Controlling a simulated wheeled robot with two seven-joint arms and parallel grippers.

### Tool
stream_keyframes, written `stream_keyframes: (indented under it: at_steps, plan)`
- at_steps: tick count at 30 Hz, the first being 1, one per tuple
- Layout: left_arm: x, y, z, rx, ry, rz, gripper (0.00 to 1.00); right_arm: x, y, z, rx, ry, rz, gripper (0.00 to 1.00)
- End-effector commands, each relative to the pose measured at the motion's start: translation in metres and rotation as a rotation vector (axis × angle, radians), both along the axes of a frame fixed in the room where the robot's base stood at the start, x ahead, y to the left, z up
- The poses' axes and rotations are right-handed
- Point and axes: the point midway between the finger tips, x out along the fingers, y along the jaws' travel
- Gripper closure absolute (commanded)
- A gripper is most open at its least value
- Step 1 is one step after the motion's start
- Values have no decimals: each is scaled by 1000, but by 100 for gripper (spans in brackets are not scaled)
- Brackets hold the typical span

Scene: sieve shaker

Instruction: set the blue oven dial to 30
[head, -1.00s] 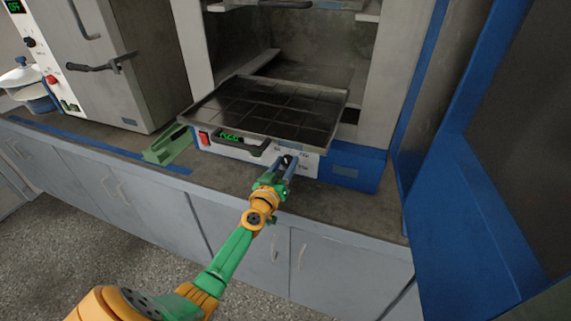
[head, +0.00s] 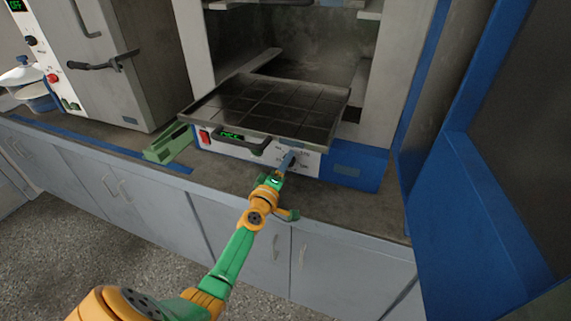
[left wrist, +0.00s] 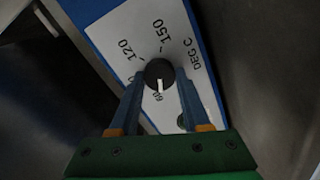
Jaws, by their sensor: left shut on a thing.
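The blue oven (head: 340,170) stands on the counter with its door open. Its dial (left wrist: 158,72) is a dark round knob with a white pointer, on a white panel printed "150", "120" and "DEG C". The pointer is turned towards my gripper, near a partly covered label that looks like 60. The lower labels are hidden by my fingers. My left gripper (head: 288,163) is at the front panel (head: 260,152), its blue fingers shut on the dial from both sides; it also shows in the left wrist view (left wrist: 158,82). My right gripper is not in view.
The open blue door (head: 490,180) stands at the right. A green object (head: 168,144) lies left of the panel. A second oven (head: 120,70) stands at the left.

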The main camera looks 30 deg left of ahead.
Motion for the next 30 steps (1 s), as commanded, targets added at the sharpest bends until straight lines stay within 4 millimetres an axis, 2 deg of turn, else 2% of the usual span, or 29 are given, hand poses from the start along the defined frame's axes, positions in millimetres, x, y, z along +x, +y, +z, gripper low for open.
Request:
stream_keyframes:
  at_steps: [18, 30]
  plan:
    - [0, 0, -3, -557, -132, 0, 100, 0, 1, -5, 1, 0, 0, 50]
    - [0, -1, -4, -805, -191, 0, 100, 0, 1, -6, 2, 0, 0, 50]
